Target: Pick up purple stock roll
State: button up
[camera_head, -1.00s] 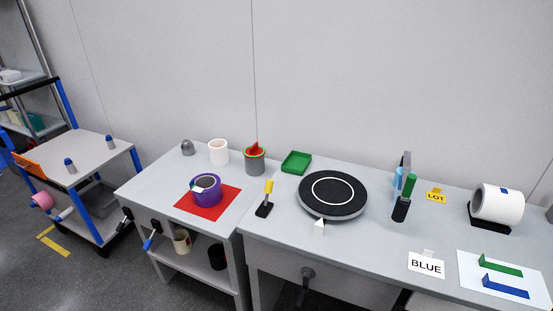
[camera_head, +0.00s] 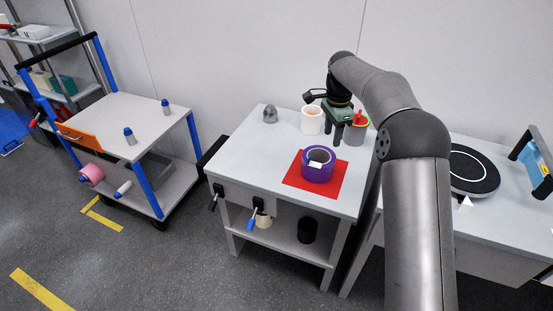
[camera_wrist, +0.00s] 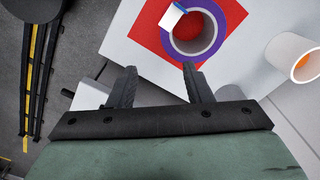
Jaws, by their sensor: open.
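The purple stock roll (camera_head: 317,175) stands on end on a red mat (camera_head: 299,181) on the left bench, with a small white tag at its top rim. In the wrist view the roll (camera_wrist: 205,58) is at the top right of centre, seen from above, its hollow core showing red. My gripper (camera_head: 347,132) is above the back part of this bench, behind the roll in the head view. In the wrist view its two fingers (camera_wrist: 159,70) are apart with nothing between them; the roll lies beyond the right fingertip, outside the gap.
A grey dome (camera_head: 270,115) sits at the back left. A black turntable (camera_head: 470,176) is on the right bench. The bench's left front is clear.

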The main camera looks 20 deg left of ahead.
aim_at(324, 165)
jog(key=f, duration=0.5)
jog(key=f+p, duration=0.1)
jog(key=f, duration=0.5)
jog(key=shift+w+a+f, duration=0.15)
jog(key=shift+a+f, duration=0.05)
jog(key=shift+w+a+f+p, duration=0.1)
jog(key=shift+f+p, duration=0.2)
jog(key=shift+f, duration=1.25)
jog(key=shift+w+a+f+p, duration=0.1)
jog(key=shift+f+p, duration=0.2)
jog(key=shift+f, duration=1.2)
jog(key=shift+c, duration=0.3)
grip_shut()
jog(key=shift+r, duration=0.1)
